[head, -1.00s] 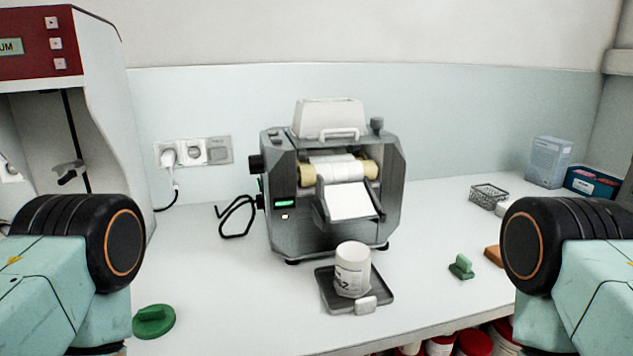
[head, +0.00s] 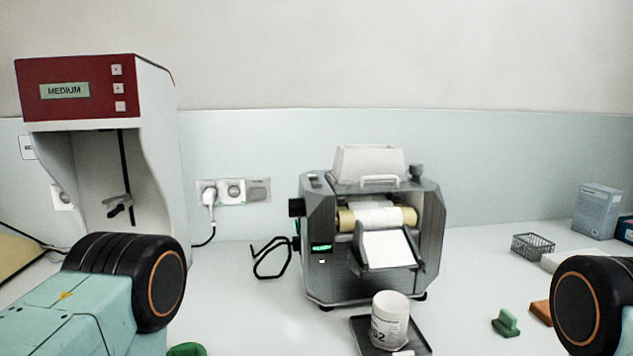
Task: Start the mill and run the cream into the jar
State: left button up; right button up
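The grey mill (head: 325,270) stands on the bench at the middle, with a white hopper (head: 368,163) on top. Its rollers (head: 377,216) carry white cream, and a white-covered chute (head: 388,249) slopes to the front. A small green display (head: 321,248) is lit on its left front, with a black knob on the side. The white jar (head: 390,318), marked "S2", stands open-topped on a dark tray (head: 418,334) in front of the chute. Black round arm parts of mine show at lower left and lower right. Neither gripper's fingers are visible.
A red-and-white machine (head: 153,90) reading "MEDIUM" stands at left. A wall socket (head: 233,191) with a plug is behind. At right are a wire basket (head: 533,246), a blue box (head: 597,211), a green handled piece (head: 506,322) and an orange piece (head: 541,312). Bench beside the jar is clear.

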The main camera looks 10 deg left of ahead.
pick_arm(q)
grip_shut()
dwell(1.4)
